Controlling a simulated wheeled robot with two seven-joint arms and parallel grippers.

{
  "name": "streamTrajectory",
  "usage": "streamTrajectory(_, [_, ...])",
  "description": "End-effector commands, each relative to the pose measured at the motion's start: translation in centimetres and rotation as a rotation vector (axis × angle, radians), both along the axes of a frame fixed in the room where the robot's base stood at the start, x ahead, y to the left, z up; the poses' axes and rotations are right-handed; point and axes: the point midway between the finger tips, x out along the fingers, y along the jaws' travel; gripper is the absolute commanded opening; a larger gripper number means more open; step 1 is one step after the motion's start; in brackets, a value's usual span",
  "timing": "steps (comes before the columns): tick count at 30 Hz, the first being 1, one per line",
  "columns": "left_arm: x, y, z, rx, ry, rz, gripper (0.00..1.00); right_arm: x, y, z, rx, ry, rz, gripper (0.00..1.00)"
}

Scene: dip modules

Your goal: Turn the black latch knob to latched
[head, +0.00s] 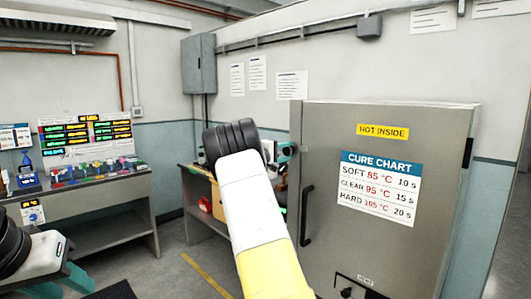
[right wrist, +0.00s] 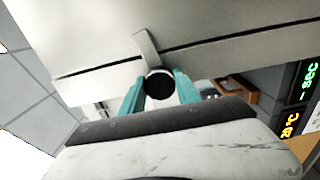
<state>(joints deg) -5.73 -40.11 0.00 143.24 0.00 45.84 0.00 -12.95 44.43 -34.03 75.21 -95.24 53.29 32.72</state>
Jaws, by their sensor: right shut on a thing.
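The black round latch knob (right wrist: 158,84) shows in the right wrist view, at the end of a short pale metal bar (right wrist: 147,45) that lies across a dark seam. My right gripper (right wrist: 160,92) has a teal finger on each side of the knob and is shut on it. In the head view the grey oven (head: 390,240) stands at the right with a dark door handle (head: 307,215). I cannot make out the knob there. My left gripper (head: 65,277) is low at the left edge, partly cut off, away from the oven; its finger gap is unclear.
My right arm fills the middle of the head view and hides part of a bench (head: 187,182) behind it. Another bench (head: 100,185) with colourful small parts stands at the left. A lit display (right wrist: 300,100) is at the right in the wrist view. Open floor lies between the benches.

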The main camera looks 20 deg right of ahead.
Motion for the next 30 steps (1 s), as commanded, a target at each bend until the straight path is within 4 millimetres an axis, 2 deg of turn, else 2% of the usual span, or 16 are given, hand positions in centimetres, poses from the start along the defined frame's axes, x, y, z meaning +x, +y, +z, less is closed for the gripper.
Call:
streamTrajectory(12, [0.00, 0.00, 0.00, 0.000, 0.000, 0.000, 0.36, 0.01, 0.07, -0.15, 0.072, -0.169, 0.000, 0.00])
streamTrajectory(29, [0.00, 0.00, 0.00, 0.000, 0.000, 0.000, 0.36, 0.01, 0.07, -0.19, 0.084, -0.194, 0.000, 0.00])
streamTrajectory(30, [0.00, 0.00, 0.00, 0.000, 0.000, 0.000, 0.36, 0.01, 0.06, -0.19, 0.084, -0.194, 0.000, 0.46])
